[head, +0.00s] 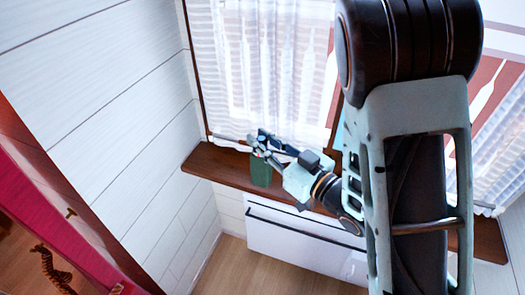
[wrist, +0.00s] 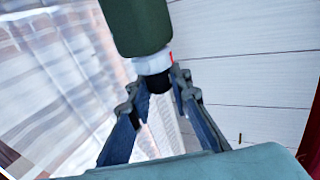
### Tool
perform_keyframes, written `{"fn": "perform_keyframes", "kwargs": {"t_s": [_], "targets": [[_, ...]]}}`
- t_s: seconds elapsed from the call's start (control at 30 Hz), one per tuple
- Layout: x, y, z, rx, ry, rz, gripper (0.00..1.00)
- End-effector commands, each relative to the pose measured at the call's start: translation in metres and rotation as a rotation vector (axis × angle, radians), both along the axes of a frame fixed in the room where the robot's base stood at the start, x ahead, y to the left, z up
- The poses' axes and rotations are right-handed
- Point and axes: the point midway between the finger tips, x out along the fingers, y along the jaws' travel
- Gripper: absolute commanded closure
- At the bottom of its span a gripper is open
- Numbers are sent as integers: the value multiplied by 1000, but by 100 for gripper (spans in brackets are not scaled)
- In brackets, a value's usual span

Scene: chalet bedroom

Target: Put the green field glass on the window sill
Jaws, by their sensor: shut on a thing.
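The green field glass (head: 261,171) is a dark green cylinder, upright in the head view, in front of or over the brown window sill (head: 215,161). In the wrist view the green field glass (wrist: 140,22) shows a white band and a black end. My gripper (head: 258,144) is shut on its narrow end, which shows between the two fingers in the wrist view (wrist: 157,82). The far end of the glass is cut off in the wrist view. I cannot tell whether its base touches the sill.
A white sheer curtain (head: 265,70) hangs behind the sill. A white radiator (head: 300,245) is below it. White plank walls (head: 110,110) stand at the left. A red shelf unit (head: 50,215) with a giraffe figure (head: 53,268) is at the lower left. My arm hides much of the sill's right part.

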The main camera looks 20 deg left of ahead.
Motion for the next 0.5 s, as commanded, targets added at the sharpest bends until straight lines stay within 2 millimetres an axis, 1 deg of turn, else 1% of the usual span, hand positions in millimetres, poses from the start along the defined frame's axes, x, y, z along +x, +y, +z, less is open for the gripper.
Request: {"fn": "perform_keyframes", "kwargs": {"t_s": [0.27,0.4,0.43,0.5], "targets": [[23,7,-11,0,-1,2,100],[41,11,-19,0,-2,1,100],[45,13,-22,-1,-2,2,100],[53,15,-37,-1,0,2,100]]}}
